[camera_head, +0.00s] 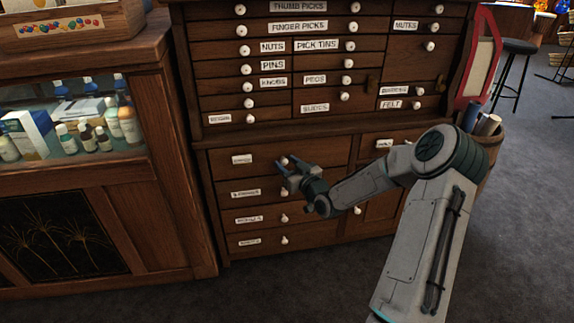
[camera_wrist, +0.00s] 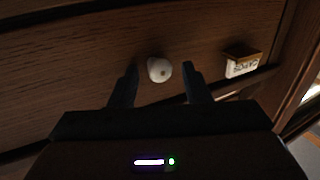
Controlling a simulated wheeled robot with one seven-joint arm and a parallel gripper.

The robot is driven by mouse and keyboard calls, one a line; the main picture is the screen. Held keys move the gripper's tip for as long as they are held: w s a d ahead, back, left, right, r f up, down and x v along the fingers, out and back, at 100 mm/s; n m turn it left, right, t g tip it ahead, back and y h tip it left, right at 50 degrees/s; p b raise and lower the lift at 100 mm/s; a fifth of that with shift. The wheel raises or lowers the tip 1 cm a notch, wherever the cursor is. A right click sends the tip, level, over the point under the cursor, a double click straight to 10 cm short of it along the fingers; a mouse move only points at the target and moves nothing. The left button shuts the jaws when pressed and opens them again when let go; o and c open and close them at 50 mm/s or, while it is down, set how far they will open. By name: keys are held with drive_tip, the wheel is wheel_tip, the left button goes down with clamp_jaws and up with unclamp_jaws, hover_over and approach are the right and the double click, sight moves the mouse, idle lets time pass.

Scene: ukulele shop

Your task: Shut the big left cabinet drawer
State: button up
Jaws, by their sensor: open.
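The dark wooden cabinet's lower part has a wide top-left drawer (camera_head: 262,157) with a small label and a white round knob. My gripper (camera_head: 283,173) is in front of this drawer at its knob and hides part of the front. In the wrist view, my gripper (camera_wrist: 159,72) is open, with one fingertip on each side of the white knob (camera_wrist: 159,69). The fingers do not visibly press on it. The drawer front (camera_wrist: 100,55) and its label (camera_wrist: 242,66) fill the wrist view's upper part. I cannot tell how far the drawer stands out.
More left drawers (camera_head: 262,217) lie below. Small labelled drawers (camera_head: 270,67) fill the cabinet's upper part. A wooden display case (camera_head: 170,180) with bottles stands close on the left. A basket (camera_head: 487,150) and a black stool (camera_head: 516,47) stand to the right. Grey floor (camera_head: 520,230) is clear at right.

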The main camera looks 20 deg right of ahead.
drive_tip(key=p+v, duration=0.3)
drive_tip(key=v, duration=1)
drive_tip(key=shift+s+p, duration=0.3)
drive_tip(key=shift+s, duration=0.05)
drive_tip(key=shift+d+r, duration=0.1)
drive_tip(key=s+a+r+g+h+p, duration=0.1)
drive_tip(key=s+r+g+h+p, duration=0.15)
drive_tip(key=r+p, duration=0.55)
drive_tip(key=s+a+r+g+h+p, duration=0.1)
drive_tip(key=s+r+g+h+p, duration=0.2)
drive_tip(key=r+p, duration=0.45)
drive_tip(key=s+a+r+g+h+p, duration=0.1)
drive_tip(key=s+r+g+p, duration=0.3)
drive_tip(key=r, duration=0.6)
drive_tip(key=s+a+r+m+g+p, duration=0.2)
drive_tip(key=s+a+r+p, duration=0.1)
drive_tip(key=s+r+p, duration=0.3)
drive_tip(key=s+a+r+m+g+p, duration=0.1)
drive_tip(key=s+a+r+g+p, duration=0.2)
drive_tip(key=s+r+p, duration=0.4)
drive_tip(key=s+a+r+y, duration=0.1)
drive_tip(key=s+r, duration=0.2)
drive_tip(key=r, duration=0.4)
drive_tip(key=shift+s+a+r+m, duration=0.15)
drive_tip(key=shift+a+r+m, duration=0.15)
drive_tip(key=shift+m, duration=0.1)
